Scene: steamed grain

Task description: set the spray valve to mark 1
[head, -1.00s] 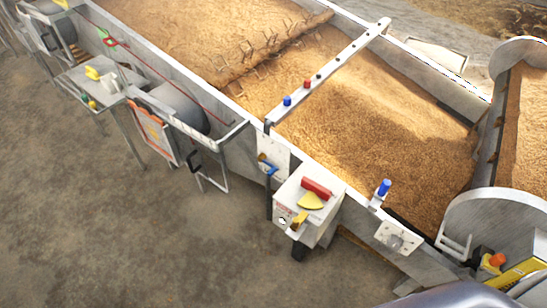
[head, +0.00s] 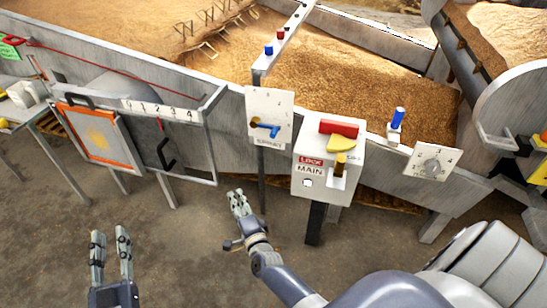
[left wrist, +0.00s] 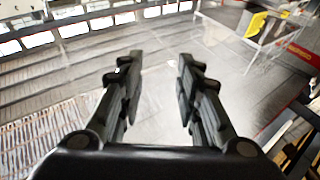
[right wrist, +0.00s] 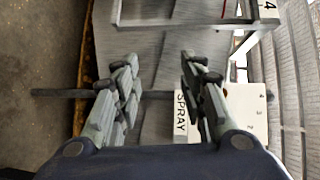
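The spray valve is a white panel (head: 284,104) on the trough's front wall, with a brass piece and a blue lever (head: 268,128). The lever points right and slightly down; the mark it stands at is too small to read. In the right wrist view the panel's SPRAY label (right wrist: 181,112) shows partly behind a finger, with numbers beside it; the lever is hidden there. My right gripper (head: 238,203) is below and left of the panel, apart from it, open and empty; it shows open in the right wrist view (right wrist: 160,70). My left gripper (head: 110,244) is open and empty over the floor.
A white MAIN box (head: 325,165) with red and yellow parts stands just right of the valve. Left is a frame with a numbered strip (head: 160,109) and an orange-edged panel (head: 92,138). A blue knob (head: 397,117) and dial plate (head: 432,161) are farther right. The floor is clear.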

